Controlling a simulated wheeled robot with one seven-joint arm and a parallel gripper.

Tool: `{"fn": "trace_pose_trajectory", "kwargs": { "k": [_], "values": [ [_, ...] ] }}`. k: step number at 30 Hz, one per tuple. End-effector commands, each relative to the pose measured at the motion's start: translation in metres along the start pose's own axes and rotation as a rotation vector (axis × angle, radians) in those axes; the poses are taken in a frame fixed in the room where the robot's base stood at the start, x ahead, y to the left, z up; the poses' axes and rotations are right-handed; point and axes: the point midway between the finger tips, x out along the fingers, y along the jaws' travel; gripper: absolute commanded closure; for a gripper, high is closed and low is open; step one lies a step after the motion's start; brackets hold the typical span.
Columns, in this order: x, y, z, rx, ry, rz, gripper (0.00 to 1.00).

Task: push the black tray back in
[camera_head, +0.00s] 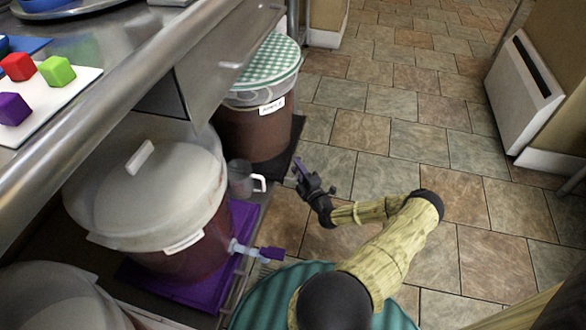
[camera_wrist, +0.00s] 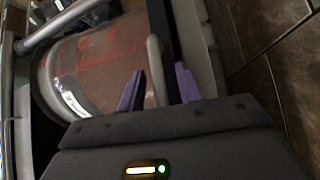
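The black tray (camera_head: 297,135) lies under the far brown bucket (camera_head: 245,132), and its right edge shows beside the bucket in the head view. The bucket has a green checked lid (camera_head: 270,62) and a white label. My gripper (camera_head: 299,170) is just right of and in front of the tray, above the tiled floor. In the wrist view my gripper (camera_wrist: 158,88) has its two purple-tipped fingers apart with nothing clearly held. A brown bucket (camera_wrist: 95,65) fills the left there, with a pale upright bar (camera_wrist: 154,65) beyond the fingers. Contact with the tray cannot be told.
A nearer bucket (camera_head: 150,190) with a tap stands on a purple tray (camera_head: 245,215). A grey mug (camera_head: 240,180) sits between the buckets. A steel counter (camera_head: 120,85) overhangs at left. Tiled floor (camera_head: 420,140) is open on the right, before a white wall panel (camera_head: 515,90).

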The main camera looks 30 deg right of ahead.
Motion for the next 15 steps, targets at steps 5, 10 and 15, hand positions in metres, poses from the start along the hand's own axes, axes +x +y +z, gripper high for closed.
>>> {"fn": "trace_pose_trajectory", "kwargs": {
  "k": [5,10,15],
  "values": [
    [0.0021,-0.0007,-0.0055,0.002,0.01,-0.001,0.66],
    [0.0042,-0.0018,-0.0114,0.003,0.02,-0.002,0.97],
    [0.0031,-0.0017,-0.01,0.003,0.019,-0.002,1.0]
  ]
}}
